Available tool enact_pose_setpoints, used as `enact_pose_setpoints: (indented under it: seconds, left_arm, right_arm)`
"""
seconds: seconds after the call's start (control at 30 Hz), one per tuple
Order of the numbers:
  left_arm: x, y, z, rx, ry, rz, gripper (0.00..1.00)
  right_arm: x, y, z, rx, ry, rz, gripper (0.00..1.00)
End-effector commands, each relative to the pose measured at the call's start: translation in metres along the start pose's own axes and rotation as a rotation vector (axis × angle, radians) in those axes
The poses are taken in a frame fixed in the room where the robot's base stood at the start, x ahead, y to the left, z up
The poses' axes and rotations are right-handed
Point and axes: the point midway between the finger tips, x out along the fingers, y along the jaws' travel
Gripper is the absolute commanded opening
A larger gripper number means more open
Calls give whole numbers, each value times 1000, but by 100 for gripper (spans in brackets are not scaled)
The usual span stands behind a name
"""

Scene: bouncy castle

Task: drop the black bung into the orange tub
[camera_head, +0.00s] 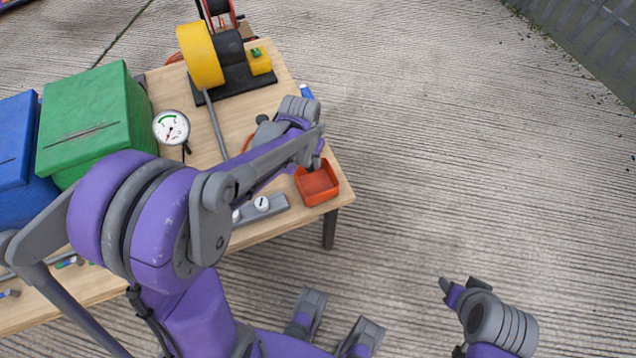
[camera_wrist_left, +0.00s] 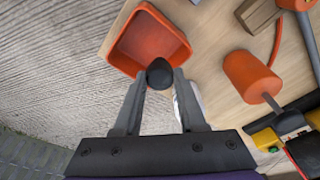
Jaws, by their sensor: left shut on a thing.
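The orange tub (camera_head: 317,186) sits at the right front corner of the wooden table. In the left wrist view, the empty-looking tub (camera_wrist_left: 150,38) lies just beyond my fingertips. My left gripper (camera_wrist_left: 159,80) is shut on the black bung (camera_wrist_left: 159,70), a dark rounded piece between the tips. The bung overlaps the tub's near corner in that view; its height over the rim is unclear. In the head view my left arm reaches over the table to the tub and hides the bung.
The table (camera_head: 285,85) also bears a yellow-wheeled blower (camera_head: 202,55), a pressure gauge (camera_head: 171,128) and a grey strip with white knobs (camera_head: 262,205). An orange cylinder (camera_wrist_left: 252,77) lies near the tub. Green (camera_head: 95,125) and blue (camera_head: 18,150) boxes stand left. Floor right of the table is clear.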

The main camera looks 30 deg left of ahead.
Motion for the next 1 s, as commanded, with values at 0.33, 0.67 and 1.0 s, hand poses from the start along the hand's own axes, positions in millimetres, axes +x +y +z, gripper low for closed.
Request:
enact_pose_setpoints:
  seconds: [0.33,0.67,1.0]
  left_arm:
    - [39,0,6,0,0,0,0]
    - [39,0,6,0,0,0,47]
    - [39,0,6,0,0,0,75]
  right_arm:
    - [27,0,14,0,-10,0,52]
    - [27,0,14,0,-9,0,52]
    - [27,0,14,0,-9,0,52]
